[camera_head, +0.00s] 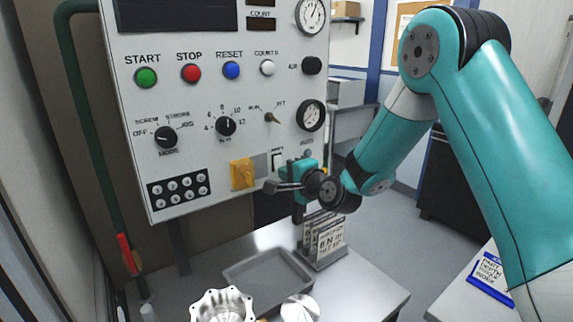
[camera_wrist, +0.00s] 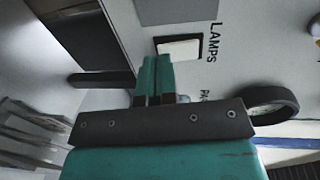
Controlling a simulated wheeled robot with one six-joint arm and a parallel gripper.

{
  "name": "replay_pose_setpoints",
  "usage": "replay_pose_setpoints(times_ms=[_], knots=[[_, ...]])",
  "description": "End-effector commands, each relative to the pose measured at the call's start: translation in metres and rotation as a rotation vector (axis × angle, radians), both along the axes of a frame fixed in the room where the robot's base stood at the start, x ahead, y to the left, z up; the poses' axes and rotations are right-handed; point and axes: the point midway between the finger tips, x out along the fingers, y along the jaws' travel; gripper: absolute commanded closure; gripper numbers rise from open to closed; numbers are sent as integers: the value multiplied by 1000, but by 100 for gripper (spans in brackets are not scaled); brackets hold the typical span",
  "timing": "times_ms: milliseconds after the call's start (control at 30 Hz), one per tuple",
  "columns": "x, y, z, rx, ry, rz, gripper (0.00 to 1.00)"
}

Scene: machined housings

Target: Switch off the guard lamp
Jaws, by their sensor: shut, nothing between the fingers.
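The switch labelled LAMPS is a white rocker in a dark frame (camera_wrist: 180,47), set in the pale panel. My gripper (camera_wrist: 154,60) is shut and empty, with its teal fingertips close to the rocker's edge in the wrist view. I cannot tell whether they touch it or which way the rocker is set. In the head view my gripper (camera_head: 285,173) is at the panel's lower right, and the arm hides part of the panel there. No guard lamp can be made out in either view.
The control panel (camera_head: 215,115) carries coloured buttons, knobs, gauges and a yellow switch (camera_head: 242,174) left of my gripper. Below are a grey tray (camera_head: 268,278), a sign rack (camera_head: 323,240) and metal housings (camera_head: 222,305) on a table. A dark ring (camera_wrist: 270,103) shows in the wrist view.

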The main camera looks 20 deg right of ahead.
Motion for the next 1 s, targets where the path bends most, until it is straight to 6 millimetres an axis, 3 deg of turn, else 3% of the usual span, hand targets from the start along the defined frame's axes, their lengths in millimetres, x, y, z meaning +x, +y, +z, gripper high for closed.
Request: replay_pose_setpoints(times_ms=[633,700,1000], knots=[[9,2,-11,16,-52,-1,100],[9,2,-2,14,-47,-1,100],[2,4,-7,14,-46,5,100]])
